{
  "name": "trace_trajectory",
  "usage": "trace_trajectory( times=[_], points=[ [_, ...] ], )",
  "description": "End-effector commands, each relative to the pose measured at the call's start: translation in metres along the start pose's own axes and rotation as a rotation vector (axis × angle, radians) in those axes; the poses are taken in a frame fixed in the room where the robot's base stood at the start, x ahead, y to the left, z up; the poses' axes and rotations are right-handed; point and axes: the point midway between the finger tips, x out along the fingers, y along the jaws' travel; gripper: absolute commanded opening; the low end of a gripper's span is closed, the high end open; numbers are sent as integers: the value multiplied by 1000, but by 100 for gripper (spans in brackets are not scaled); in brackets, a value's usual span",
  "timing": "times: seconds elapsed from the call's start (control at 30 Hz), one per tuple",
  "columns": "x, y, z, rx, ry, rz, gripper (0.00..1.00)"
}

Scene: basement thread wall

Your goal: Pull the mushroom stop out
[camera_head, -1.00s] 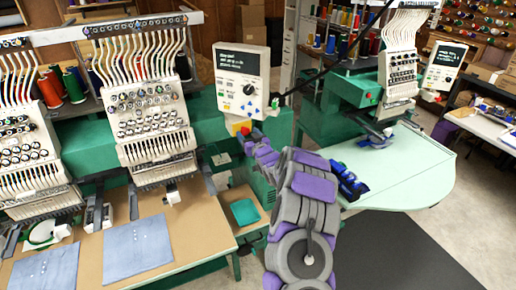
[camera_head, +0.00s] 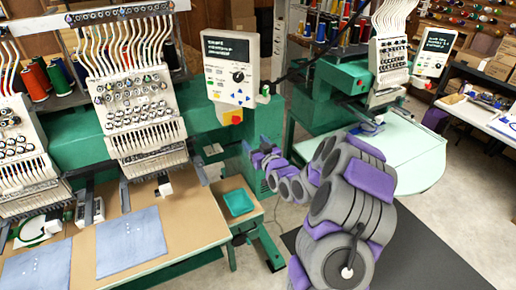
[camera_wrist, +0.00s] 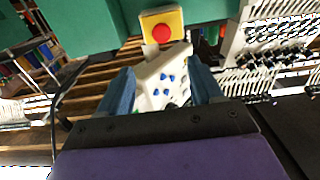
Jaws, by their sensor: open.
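The mushroom stop is a round red button (camera_head: 236,120) on a yellow box, just below the control panel (camera_head: 229,75) of the near embroidery machine. In the wrist view the red button (camera_wrist: 162,34) faces me on its yellow box (camera_wrist: 176,18), beyond the fingertips. My gripper (camera_head: 247,151) is below and slightly right of the stop in the head view, apart from it. In the wrist view its two blue-grey fingers (camera_wrist: 163,82) are spread apart with nothing held. The control panel's white face (camera_wrist: 164,72) shows between them. Whether the button is pressed in cannot be told.
The green machine body (camera_head: 265,125) stands close behind my gripper. A tan worktable (camera_head: 190,228) with blue cloth is at the left, and a teal tray (camera_head: 239,202) sits below. A second machine with a pale green table (camera_head: 400,150) is at the right.

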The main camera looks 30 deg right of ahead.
Motion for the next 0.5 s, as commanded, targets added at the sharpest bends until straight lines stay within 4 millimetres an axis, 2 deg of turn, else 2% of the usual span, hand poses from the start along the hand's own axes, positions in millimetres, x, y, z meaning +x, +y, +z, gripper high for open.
trace_trajectory(
  times=[0.2,0.5],
  points=[
    [-18,0,0,1,1,0,65],
    [-21,0,0,0,2,0,65]
  ],
)
